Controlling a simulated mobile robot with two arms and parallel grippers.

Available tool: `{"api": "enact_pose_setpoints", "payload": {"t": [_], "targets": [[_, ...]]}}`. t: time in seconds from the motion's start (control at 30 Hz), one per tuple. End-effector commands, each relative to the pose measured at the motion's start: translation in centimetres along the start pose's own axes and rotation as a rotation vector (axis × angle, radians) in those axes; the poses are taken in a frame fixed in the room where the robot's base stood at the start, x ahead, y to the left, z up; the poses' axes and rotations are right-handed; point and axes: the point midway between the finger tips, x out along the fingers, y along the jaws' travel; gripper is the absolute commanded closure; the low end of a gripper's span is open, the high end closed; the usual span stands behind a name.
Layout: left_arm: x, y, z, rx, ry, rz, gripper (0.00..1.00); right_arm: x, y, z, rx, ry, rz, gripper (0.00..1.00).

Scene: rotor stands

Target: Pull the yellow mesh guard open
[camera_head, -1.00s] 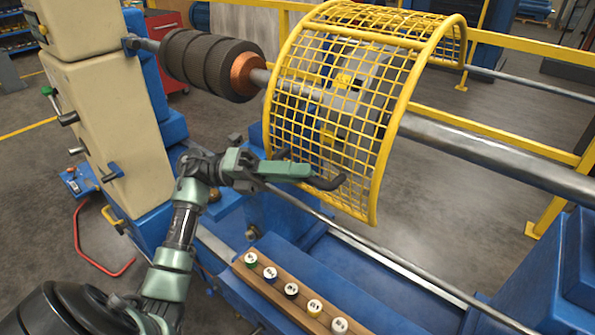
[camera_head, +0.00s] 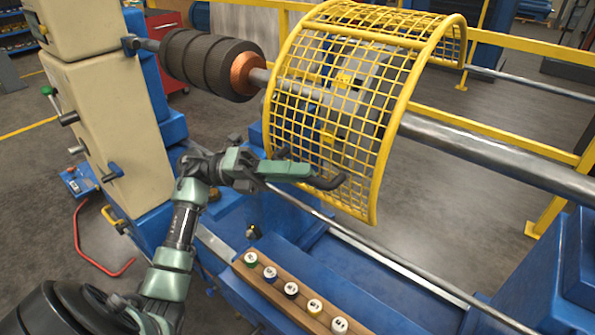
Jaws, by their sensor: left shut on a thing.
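The yellow mesh guard (camera_head: 345,125) is a curved cage over the steel shaft in the middle of the head view. Its front hangs down on the near side and covers part of the grey machinery behind it. A dark handle (camera_head: 328,182) sits low on the guard's near face. My left gripper (camera_head: 312,174) reaches in from the left and is shut on the handle. The exact contact of its fingertips is partly hidden. My right gripper is not in view.
The steel shaft (camera_head: 480,150) runs right from the guard. Dark rolls and a copper winding (camera_head: 242,73) sit left of it. A wooden strip (camera_head: 275,287) with several numbered caps lies below. Yellow railing (camera_head: 500,145) stands behind.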

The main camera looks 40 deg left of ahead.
Motion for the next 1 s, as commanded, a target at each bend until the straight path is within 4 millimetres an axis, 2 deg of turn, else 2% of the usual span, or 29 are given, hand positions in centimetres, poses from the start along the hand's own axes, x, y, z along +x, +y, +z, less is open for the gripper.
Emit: {"api": "enact_pose_setpoints", "payload": {"t": [0.4,0.57,0.77,1.0], "targets": [[0.0,0.1,-0.1,-0.001,0.001,0.001,1.00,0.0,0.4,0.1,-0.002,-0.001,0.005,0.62],[0.7,0.2,-0.4,-0.002,0.002,0.001,1.00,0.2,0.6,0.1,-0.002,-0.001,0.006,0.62],[3.9,0.3,-2.0,-0.004,0.005,0.000,1.00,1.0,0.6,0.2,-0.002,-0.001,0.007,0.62],[10.6,0.1,-4.9,-0.002,0.009,-0.002,1.00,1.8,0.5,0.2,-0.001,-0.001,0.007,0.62]]}}
